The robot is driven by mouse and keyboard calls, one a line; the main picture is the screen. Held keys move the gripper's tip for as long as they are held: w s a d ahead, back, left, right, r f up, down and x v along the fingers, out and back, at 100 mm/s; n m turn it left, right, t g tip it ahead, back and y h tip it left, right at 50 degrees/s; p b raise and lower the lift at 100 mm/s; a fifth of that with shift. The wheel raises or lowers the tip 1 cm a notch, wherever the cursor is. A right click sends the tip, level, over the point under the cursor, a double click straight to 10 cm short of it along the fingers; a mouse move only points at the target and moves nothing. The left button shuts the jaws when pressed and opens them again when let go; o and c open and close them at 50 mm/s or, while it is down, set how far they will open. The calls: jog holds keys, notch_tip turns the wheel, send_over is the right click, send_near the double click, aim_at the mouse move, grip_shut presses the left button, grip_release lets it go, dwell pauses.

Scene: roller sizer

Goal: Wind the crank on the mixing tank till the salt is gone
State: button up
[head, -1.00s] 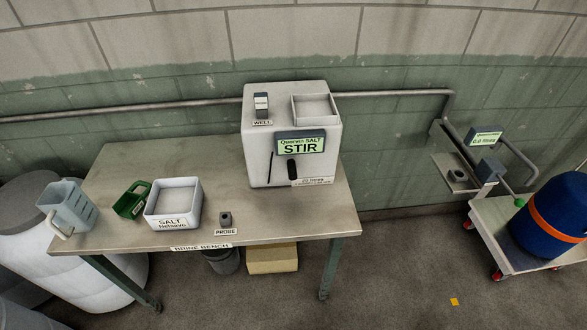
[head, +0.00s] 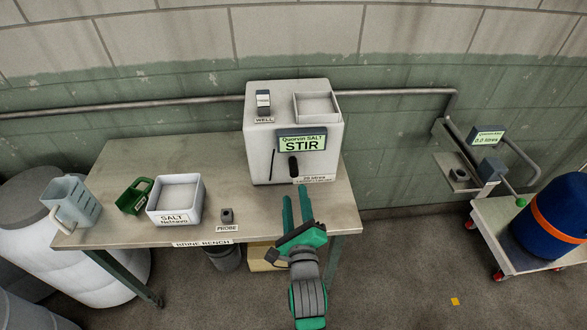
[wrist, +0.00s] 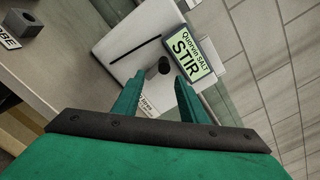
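The mixing tank (head: 262,160) is a pale grey box on the bench, with a display (head: 302,143) reading "Quorvin SALT STIR". Its crank is a short black handle (head: 293,167) on the front, below the display. In the wrist view the crank handle (wrist: 163,65) is beyond my fingertips, roughly between their lines. My gripper (head: 297,205) is green, open and empty, in front of the tank and over the bench's front edge, apart from the crank. The wrist view shows its two spread fingers (wrist: 157,88). I cannot see salt inside the tank.
The brine bench (head: 130,165) also holds a white salt tray (head: 175,217), a green scoop (head: 134,196), a jug (head: 76,203) and a probe (head: 227,215). A cart with a blue drum (head: 550,240) stands at right.

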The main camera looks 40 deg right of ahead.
aim_at(295, 175)
jog(key=shift+m, duration=0.4)
jog(key=x, duration=1.1)
jog(key=shift+d+r, duration=0.35)
jog(key=shift+d, duration=0.1)
jog(key=shift+c, duration=0.4)
jog(key=c, duration=0.7)
